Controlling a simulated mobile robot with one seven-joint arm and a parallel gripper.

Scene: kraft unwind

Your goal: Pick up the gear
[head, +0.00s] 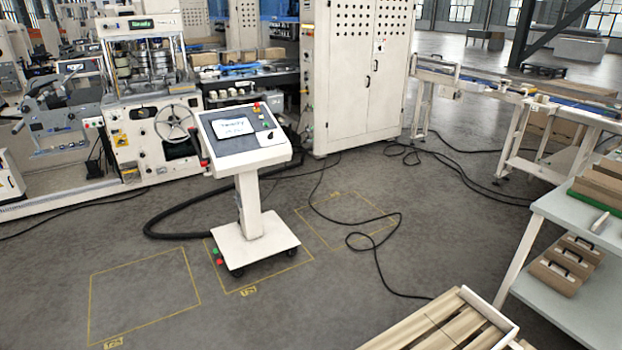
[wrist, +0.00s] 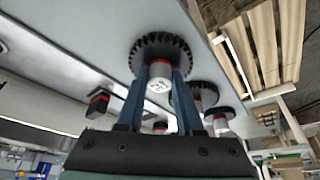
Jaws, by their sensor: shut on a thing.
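In the wrist view a black toothed gear (wrist: 150,46) with a short pale and red hub (wrist: 159,76) is at the upper middle. My gripper (wrist: 160,78) has its two blue fingers on either side of the hub and is shut on it. The gear's toothed disc lies beyond the fingertips, against a grey surface (wrist: 95,45); I cannot tell whether it touches that surface. Two similar gears (wrist: 206,90) (wrist: 222,113) show to the right of my right finger. My gripper and the gears do not show in the head view.
A small red and black part (wrist: 97,102) is left of my fingers. Wooden slats (wrist: 262,50) are at the upper right. In the head view a control stand (head: 248,200) stands mid-floor, a slatted wooden crate (head: 440,325) is at the bottom, and a shelf table (head: 570,222) is at right. Cables cross the floor.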

